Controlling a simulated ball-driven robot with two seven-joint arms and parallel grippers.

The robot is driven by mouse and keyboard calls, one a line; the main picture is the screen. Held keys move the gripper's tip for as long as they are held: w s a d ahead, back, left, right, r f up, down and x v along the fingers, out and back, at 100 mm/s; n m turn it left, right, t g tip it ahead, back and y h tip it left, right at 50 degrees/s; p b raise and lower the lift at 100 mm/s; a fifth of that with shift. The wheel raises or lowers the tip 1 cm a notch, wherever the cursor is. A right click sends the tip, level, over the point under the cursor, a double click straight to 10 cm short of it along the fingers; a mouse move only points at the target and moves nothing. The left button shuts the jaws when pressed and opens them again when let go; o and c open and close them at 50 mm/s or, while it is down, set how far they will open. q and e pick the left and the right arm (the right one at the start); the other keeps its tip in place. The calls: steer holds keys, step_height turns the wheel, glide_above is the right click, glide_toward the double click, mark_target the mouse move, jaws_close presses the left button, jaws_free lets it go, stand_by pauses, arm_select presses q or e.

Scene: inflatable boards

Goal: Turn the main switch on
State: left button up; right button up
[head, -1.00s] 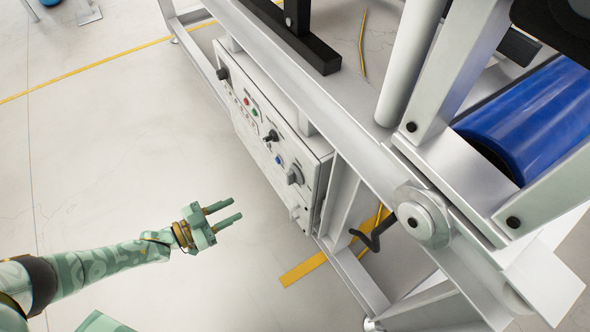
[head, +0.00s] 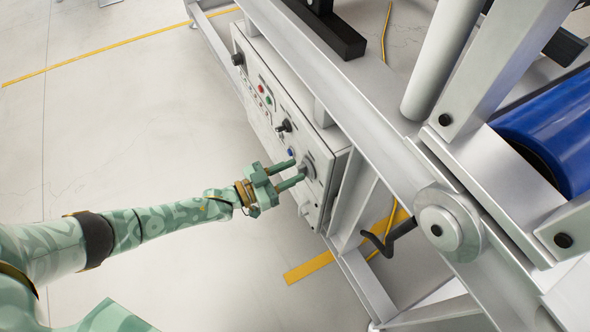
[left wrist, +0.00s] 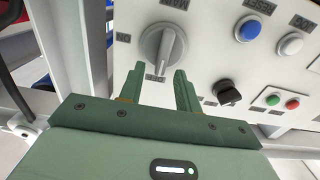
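The main switch looks to be the large grey rotary knob (left wrist: 160,48) on the white control panel (head: 262,120); in the head view the knob (head: 309,166) is partly hidden by my fingers. My right gripper is not in view.
A blue button (left wrist: 248,28), a white button (left wrist: 291,44), a black selector (left wrist: 227,93), and green (left wrist: 272,100) and red (left wrist: 293,104) buttons share the panel. The grey machine frame (head: 362,135) runs along its right. The floor at left is clear.

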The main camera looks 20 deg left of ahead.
arm_select(q)
steer(key=shift+w+d, duration=0.4)
steer(key=shift+w, duration=0.1)
jaws_close()
